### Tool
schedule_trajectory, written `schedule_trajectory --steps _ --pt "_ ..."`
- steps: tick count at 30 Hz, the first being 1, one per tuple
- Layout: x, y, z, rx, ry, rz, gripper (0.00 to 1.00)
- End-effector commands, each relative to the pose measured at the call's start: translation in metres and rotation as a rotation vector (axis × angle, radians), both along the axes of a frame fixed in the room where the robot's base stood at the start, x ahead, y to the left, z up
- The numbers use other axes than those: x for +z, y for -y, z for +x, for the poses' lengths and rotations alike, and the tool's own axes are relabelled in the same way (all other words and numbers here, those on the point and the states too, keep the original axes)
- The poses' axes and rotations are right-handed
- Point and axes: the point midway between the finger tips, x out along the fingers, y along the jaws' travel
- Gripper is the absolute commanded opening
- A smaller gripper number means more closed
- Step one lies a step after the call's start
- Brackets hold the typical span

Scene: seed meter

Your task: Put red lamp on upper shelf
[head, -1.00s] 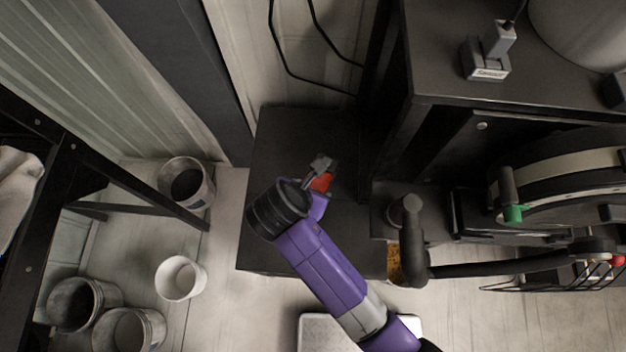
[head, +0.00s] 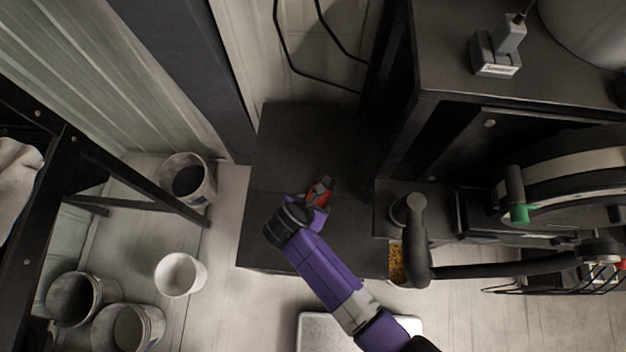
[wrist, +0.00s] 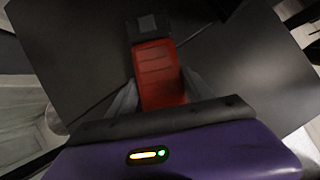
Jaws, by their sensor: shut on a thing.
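The red lamp (wrist: 158,75) shows in the wrist view as a red block with a dark end, lying between the fingers of my gripper (wrist: 157,92). In the head view the red lamp (head: 317,191) is small and partly covered by my gripper (head: 318,196). My gripper is shut on the lamp, over the dark cabinet surface (head: 275,215) at centre. I cannot tell whether the lamp touches that surface. No part is plainly marked as the upper shelf.
A taller dark bench (head: 440,60) with a grey sensor block (head: 495,55) stands at the right. A grey bent handle (head: 415,235) and a large wheel (head: 570,180) are right of my arm. Several buckets (head: 180,274) stand on the floor at left.

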Motion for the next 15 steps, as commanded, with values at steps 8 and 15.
schedule_trajectory --steps 8,15 --pt "-0.0027 -0.0005 0.0007 0.001 0.001 0.003 0.1" --pt "-0.0082 -0.0004 0.0 0.001 -0.001 0.004 0.71"
